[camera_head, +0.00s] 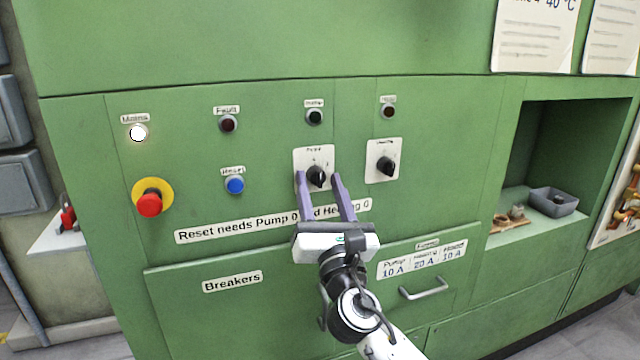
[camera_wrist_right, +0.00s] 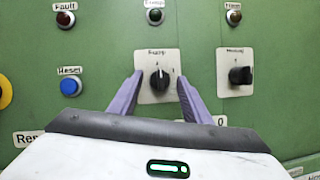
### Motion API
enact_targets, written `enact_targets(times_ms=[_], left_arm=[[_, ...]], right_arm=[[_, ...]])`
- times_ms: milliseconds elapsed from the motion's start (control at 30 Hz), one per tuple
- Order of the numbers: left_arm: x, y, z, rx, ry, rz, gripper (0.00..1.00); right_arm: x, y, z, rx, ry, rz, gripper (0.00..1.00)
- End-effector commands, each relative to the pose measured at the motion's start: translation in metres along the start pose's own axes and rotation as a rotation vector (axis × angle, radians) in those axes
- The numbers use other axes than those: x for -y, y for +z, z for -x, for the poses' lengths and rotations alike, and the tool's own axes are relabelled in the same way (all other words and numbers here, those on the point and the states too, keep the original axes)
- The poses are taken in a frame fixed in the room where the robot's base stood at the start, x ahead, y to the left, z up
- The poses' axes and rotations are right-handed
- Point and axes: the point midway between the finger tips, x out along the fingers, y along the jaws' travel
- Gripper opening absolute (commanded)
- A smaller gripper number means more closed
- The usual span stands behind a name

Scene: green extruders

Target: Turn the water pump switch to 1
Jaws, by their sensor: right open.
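The pump switch is a black rotary knob (camera_head: 317,176) on a white plate (camera_head: 302,155) in the green control panel. It also shows in the right wrist view (camera_wrist_right: 160,79), where its pointer stands about upright. My right gripper (camera_head: 318,178) is open, with its purple fingers to the left and right of the knob; in the right wrist view the gripper (camera_wrist_right: 158,82) frames the knob with a gap on each side. I cannot tell how deep the fingertips reach. My left gripper is not in view.
The heating switch (camera_head: 386,165) is to the right. A red emergency button (camera_head: 149,204) and a blue reset button (camera_head: 235,185) are to the left. Indicator lamps sit above. Below are a breakers panel (camera_head: 232,282) and a drawer-like handle (camera_head: 424,289). A recess at right holds a grey tray (camera_head: 554,204).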

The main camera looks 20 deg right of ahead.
Motion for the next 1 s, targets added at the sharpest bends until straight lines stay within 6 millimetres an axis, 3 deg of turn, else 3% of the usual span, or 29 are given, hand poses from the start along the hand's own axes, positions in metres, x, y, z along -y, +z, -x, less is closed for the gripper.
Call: enact_targets(times_ms=[267, 533, 1000], left_arm=[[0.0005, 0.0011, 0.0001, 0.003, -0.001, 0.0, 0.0], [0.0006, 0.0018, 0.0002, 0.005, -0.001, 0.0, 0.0], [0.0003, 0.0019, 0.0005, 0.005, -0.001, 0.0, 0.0]], right_arm=[[-0.0001, 0.0, -0.0024, 0.0, 0.0, -0.001, 0.44], [0.0, -0.0001, -0.0021, 0.0, 0.0, 0.0, 0.03], [-0.0016, -0.0002, -0.0018, -0.007, -0.048, -0.112, 0.03]])
